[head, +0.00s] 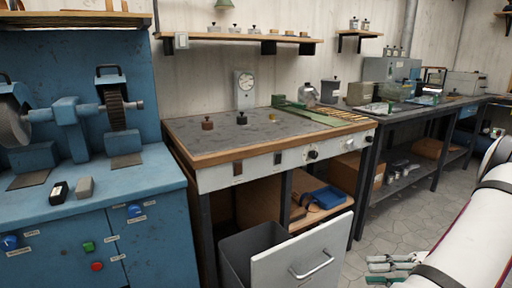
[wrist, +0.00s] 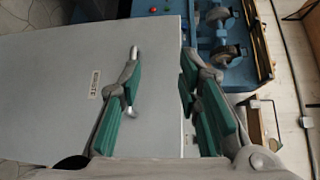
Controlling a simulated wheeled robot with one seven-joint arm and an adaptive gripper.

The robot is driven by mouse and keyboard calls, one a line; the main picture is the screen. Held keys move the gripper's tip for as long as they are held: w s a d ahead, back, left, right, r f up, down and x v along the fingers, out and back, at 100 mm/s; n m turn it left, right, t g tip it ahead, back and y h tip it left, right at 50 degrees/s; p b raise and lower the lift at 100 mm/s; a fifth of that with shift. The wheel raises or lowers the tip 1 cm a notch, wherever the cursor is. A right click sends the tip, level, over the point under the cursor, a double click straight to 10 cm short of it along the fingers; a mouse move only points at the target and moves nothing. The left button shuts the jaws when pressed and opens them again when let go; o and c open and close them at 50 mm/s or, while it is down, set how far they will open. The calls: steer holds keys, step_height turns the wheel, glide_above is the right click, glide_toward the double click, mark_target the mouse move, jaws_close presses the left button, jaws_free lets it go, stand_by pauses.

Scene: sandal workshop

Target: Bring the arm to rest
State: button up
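My arm (head: 468,240) reaches in from the right edge of the head view. My gripper (head: 368,268) is low at the bottom right there, over the floor to the right of the pulled-out drawer. In the wrist view my gripper (wrist: 160,68) shows two green-padded fingers spread apart with nothing between them. The pale drawer front (head: 300,250) with its metal handle (head: 312,266) stands out from the bench. In the wrist view the drawer front (wrist: 60,110) lies beyond the fingers, and the left finger partly covers the handle (wrist: 133,52). I see no clear contact.
A bench (head: 270,160) stands above the drawer, with a gauge (head: 244,90) and small weights. The open drawer's dark bin (head: 245,250) projects into the room. A blue grinder cabinet (head: 60,215) is at left. Another bench (head: 440,105) runs along the right. Tiled floor (head: 400,210) lies clear between.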

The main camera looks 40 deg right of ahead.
steer(key=w+a+r+n+g, duration=0.6)
steer(key=w+a+r+g, duration=0.75)
steer(key=a, duration=0.45)
steer(key=s+a+r+n+g+h, duration=0.15)
steer(key=a+r+h, duration=0.35)
steer(key=a, duration=0.5)
steer(key=s+a+n+t+h, duration=0.2)
steer(key=s+a+n+h, duration=0.25)
steer(key=s+a, duration=0.35)
step_height(320, 180, up, 23)
steer(key=t+p, duration=0.4)
steer(key=p, duration=1.7)
steer(key=shift+d+m+h+p, duration=0.15)
steer(key=shift+m+h+p, duration=0.15)
steer(key=shift+h+p, duration=0.15)
